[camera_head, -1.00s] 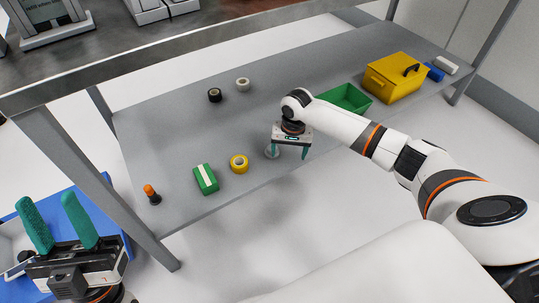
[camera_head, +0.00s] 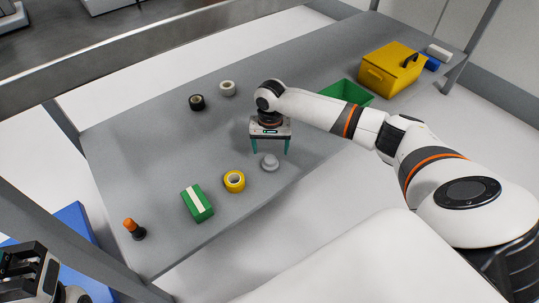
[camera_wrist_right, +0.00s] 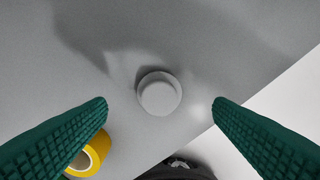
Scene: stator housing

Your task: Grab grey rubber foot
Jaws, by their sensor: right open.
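The grey rubber foot (camera_head: 270,162) is a small round grey piece standing on the lower grey shelf (camera_head: 150,140), near its front edge. My right gripper (camera_head: 270,148) is open and empty, its green fingers pointing down just behind and above the foot. In the right wrist view the foot (camera_wrist_right: 159,94) shows from above, centred between the two spread green fingertips (camera_wrist_right: 160,104) and a little ahead of them, touching neither. My left gripper (camera_head: 30,268) is partly in view at the lower left corner; its fingers are not visible.
Left of the foot lie a yellow tape roll (camera_head: 234,181), a green box (camera_head: 197,203) and an orange-topped item (camera_head: 134,229). Black (camera_head: 197,102) and white (camera_head: 227,88) rolls lie behind. A green bin (camera_head: 345,95) and yellow case (camera_head: 391,67) stand to the right. The upper table overhangs the shelf's back left.

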